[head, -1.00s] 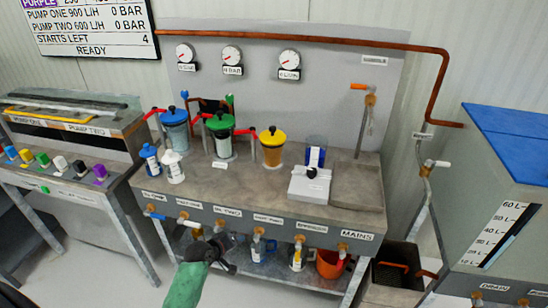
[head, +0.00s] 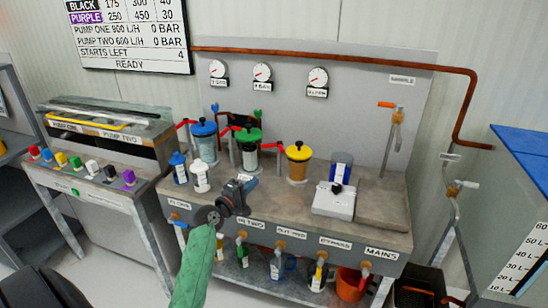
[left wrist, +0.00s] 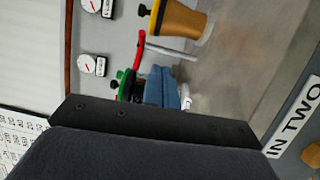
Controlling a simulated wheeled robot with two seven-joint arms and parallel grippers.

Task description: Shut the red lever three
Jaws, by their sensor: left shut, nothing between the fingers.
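Red levers stand on the bench beside the blue-lidded, green-lidded and yellow-lidded pots. The one I take as lever three (head: 272,145) is left of the yellow-lidded pot (head: 298,165) and points toward the green-lidded pot (head: 249,150). A red lever (left wrist: 138,50) also shows between the yellow and green pots in the left wrist view; I cannot tell for certain which one it is. My left gripper (head: 238,190) is shut and empty, in front of the pots near the bench's front edge, apart from the levers. My right gripper is not in view.
A blue bottle (head: 179,168) and a white bottle (head: 201,177) stand left of my gripper. A white scale (head: 334,204) is to the right on the bench (head: 277,205). Taps labelled IN TWO to MAINS line the front. A copper pipe (head: 330,59) runs along the back.

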